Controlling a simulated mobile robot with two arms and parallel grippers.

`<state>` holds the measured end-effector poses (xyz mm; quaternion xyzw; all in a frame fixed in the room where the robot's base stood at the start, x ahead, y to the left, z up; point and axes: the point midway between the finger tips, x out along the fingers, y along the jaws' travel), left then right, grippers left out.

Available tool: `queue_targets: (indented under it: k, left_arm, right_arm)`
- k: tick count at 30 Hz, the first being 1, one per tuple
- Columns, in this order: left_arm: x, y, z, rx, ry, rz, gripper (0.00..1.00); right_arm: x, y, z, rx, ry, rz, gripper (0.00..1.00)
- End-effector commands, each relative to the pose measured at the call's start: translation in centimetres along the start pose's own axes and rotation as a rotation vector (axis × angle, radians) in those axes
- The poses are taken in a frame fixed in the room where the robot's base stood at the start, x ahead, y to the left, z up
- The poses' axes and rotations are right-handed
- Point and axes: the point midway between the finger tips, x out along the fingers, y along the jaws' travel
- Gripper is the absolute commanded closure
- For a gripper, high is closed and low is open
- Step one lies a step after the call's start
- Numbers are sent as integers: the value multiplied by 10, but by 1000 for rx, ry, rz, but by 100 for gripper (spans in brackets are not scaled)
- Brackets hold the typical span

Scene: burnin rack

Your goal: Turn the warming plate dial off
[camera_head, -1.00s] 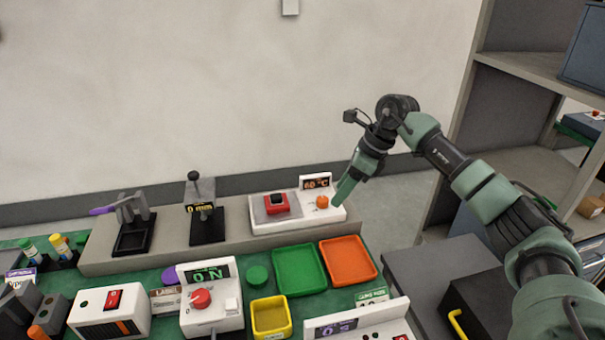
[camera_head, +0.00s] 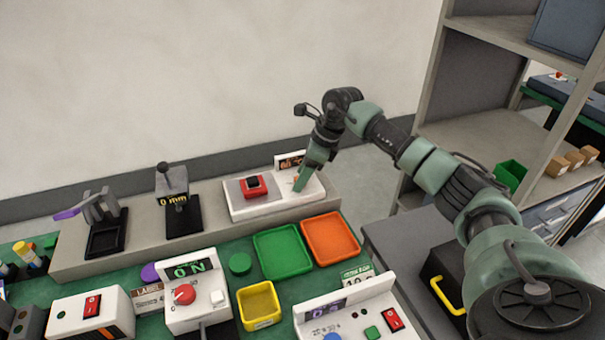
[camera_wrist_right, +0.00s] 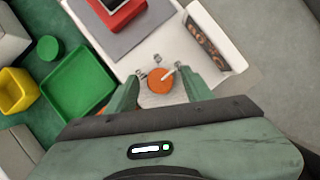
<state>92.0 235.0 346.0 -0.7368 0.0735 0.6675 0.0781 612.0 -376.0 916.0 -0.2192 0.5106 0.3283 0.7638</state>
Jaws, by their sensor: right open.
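The warming plate (camera_head: 272,208) is a white unit on the raised grey shelf at the back of the bench. A red block with a dark top (camera_head: 253,186) sits on its grey pad. The orange dial (camera_wrist_right: 160,82) shows in the right wrist view, its white pointer toward the upper right. The display (camera_wrist_right: 205,42) beside it is partly readable in orange. My right gripper (camera_head: 303,181) is open, with its fingers on either side of the dial; contact cannot be told. In the head view the gripper mostly hides the dial. My left gripper is not in view.
Green (camera_head: 283,273) and orange (camera_head: 331,239) trays lie in front of the plate. A white box with a red knob and "ON" display (camera_head: 197,300) stands nearer. A press with a "0 mm" display (camera_head: 178,205) is to the left. Shelving (camera_head: 500,130) stands at right.

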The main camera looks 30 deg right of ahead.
Motion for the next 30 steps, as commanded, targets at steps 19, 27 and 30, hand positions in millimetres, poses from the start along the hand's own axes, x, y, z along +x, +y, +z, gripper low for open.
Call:
queue_targets:
  k: [19, 27, 30]
  left_arm:
    - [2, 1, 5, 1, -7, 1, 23]
    - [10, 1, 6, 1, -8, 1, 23]
    - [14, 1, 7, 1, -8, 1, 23]
  right_arm:
    - [0, -1, 0, -17, 0, 6, 100]
    - [0, -2, 0, -133, -2, 54, 100]
    - [0, -3, 0, -206, -2, 84, 100]
